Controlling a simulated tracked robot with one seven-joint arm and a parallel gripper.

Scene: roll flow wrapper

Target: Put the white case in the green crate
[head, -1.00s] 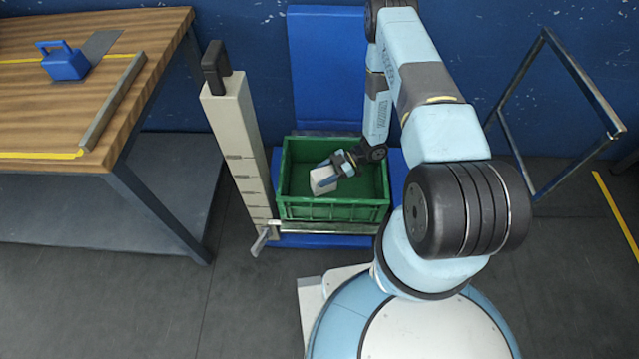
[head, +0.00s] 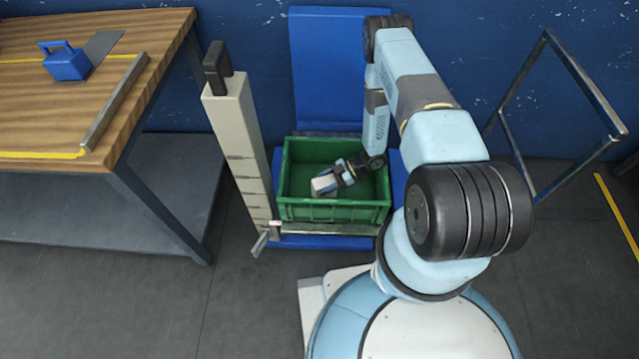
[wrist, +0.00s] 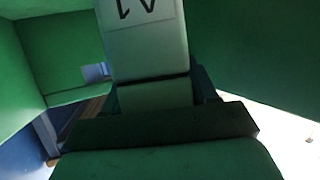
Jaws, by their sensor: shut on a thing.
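The white case (head: 324,185) is inside the green crate (head: 334,212), below the rim in the head view. My gripper (head: 338,178) is shut on it and reaches down into the crate from the right. In the wrist view the white case (wrist: 145,40) sticks out past my gripper, with a black-printed label on its face. Green crate walls (wrist: 235,45) surround it there. I cannot tell whether the case touches the crate floor.
The crate stands on a blue platform with a beige column (head: 240,150) at its left. A wooden table (head: 110,100) with a blue case (head: 66,64) is further left. A metal frame (head: 560,120) stands at the right. The crate floor around the case looks clear.

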